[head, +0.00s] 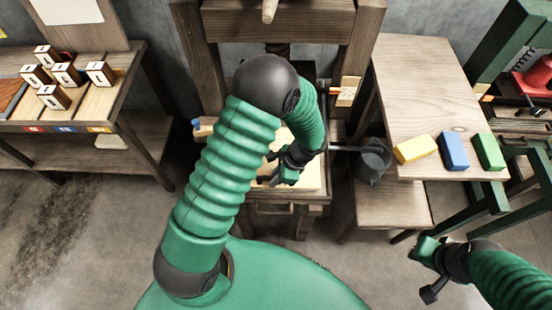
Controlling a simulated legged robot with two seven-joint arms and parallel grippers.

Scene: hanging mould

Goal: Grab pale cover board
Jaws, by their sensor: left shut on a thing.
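The pale cover board (308,178) lies in the wooden press at the centre of the head view, largely hidden behind my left arm. My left gripper (272,171) is at the board and shut on it. The exact contact is small and partly covered by the wrist. My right gripper (428,270) is at the lower right, over the floor, with its fingers apart and nothing between them. It is well away from the board.
The wooden press frame (360,45) stands around the board. A right table (425,85) carries yellow (415,149), blue (453,151) and green (488,151) blocks. A left table (140,58) holds several stamped blocks. The floor in front is clear.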

